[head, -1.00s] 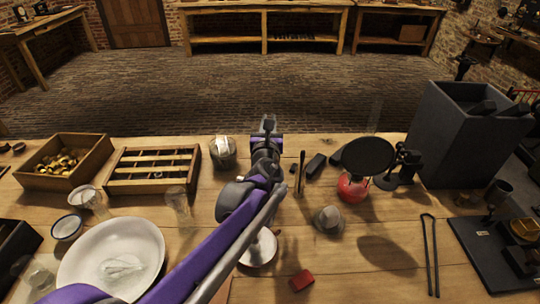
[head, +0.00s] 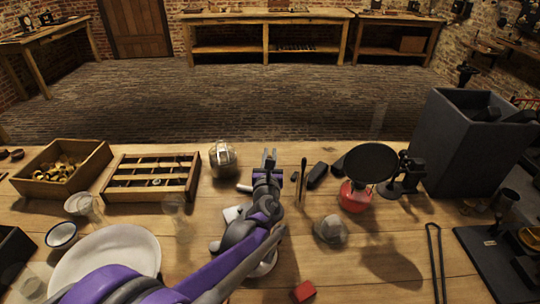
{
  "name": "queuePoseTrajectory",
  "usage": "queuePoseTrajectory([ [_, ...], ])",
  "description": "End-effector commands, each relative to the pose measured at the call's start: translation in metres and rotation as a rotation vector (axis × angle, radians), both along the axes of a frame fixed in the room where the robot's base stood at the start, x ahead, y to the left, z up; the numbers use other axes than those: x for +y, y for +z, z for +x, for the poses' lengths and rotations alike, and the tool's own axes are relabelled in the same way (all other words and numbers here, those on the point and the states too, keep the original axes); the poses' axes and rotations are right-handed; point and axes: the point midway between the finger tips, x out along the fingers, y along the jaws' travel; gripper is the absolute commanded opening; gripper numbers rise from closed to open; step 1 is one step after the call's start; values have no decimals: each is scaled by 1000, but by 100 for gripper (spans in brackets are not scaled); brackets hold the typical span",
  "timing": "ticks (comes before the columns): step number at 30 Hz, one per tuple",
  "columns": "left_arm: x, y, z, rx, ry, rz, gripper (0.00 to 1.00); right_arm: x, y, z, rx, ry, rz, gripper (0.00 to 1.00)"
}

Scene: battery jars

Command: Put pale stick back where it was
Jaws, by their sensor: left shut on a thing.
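My left gripper (head: 267,168) is in the middle of the table in the head view, reaching in over its near part. It is shut; its own wrist and arm hide most of what is between the fingers. A short pale stick (head: 245,187) shows just left of the gripper, with its right end hidden behind it. A pale, flat-looking thing (head: 232,213) shows beside the forearm, partly covered. My right gripper is not in view.
Left are a slotted wooden rack (head: 150,190), a wooden box of brass pieces (head: 100,160) and a white plate (head: 147,245). A glass jar (head: 222,158) stands behind left. Right are a dark upright rod (head: 303,174), a dark disc (head: 370,163), a grey hat-shaped thing (head: 330,230) and tongs (head: 436,265).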

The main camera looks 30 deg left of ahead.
Motion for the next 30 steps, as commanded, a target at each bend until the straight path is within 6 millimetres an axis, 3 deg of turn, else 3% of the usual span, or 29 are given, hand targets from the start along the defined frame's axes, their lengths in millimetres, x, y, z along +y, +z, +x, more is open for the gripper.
queuePoseTrajectory([
  [1, 0, -3, 0, 0, 0, 0, 0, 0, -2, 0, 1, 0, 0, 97],
  [2, 0, -3, 0, 0, 0, 0, 19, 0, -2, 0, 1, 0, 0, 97],
  [7, 0, -2, 0, 0, 0, 0, 47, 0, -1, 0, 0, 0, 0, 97],
  [19, -3, 2, -5, 0, -1, -1, 47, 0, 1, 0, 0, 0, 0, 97],
  [30, -38, 2, -72, 0, -2, 0, 47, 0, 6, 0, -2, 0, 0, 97],
])
